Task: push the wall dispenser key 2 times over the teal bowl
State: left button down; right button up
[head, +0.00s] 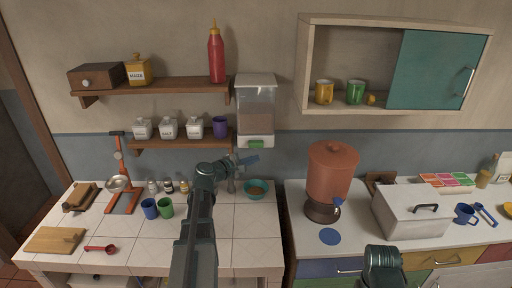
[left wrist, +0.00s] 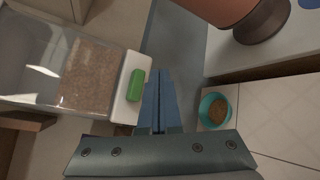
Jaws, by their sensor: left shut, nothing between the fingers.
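The wall dispenser (head: 256,105) is a clear box on the wall with brown grain in it and a green key (head: 256,145) on its white base. In the left wrist view the green key (left wrist: 135,85) lies just left of my fingers, apart from them as far as I can tell. The teal bowl (head: 251,192) stands on the tiled counter below the dispenser and holds some brown grain; it also shows in the left wrist view (left wrist: 205,102). My left gripper (head: 250,159) is shut and empty, just below the key. My right gripper is out of view; only part of my right arm shows.
A green cup (head: 166,207) and a blue cup (head: 150,208) stand left of the bowl. A shelf (head: 180,140) with jars and a purple cup is left of the dispenser. A red-brown drink dispenser (head: 332,170) stands on the right counter, past a gap.

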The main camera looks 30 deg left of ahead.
pick_arm(q)
jog(key=s+n+t+b, duration=0.1)
jog(key=b, duration=0.2)
jog(key=s+d+n+t+h+b, duration=0.1)
jog(key=b, duration=0.2)
jog(key=s+d+n+t+b, duration=0.1)
jog(key=n+t+b, duration=0.1)
jog(key=shift+s+f+b, duration=0.15)
jog(key=shift+f+b, duration=0.15)
jog(key=shift+b, duration=0.1)
send_near(262, 146)
jog(key=shift+d+x, duration=0.15)
jog(key=shift+x, duration=1)
jog(key=shift+d+x, duration=0.1)
jog(key=shift+x, duration=1.05)
jog(key=shift+a+r, duration=0.1)
jog(key=shift+w+a, duration=0.15)
jog(key=shift+w, duration=0.1)
dwell(0.3)
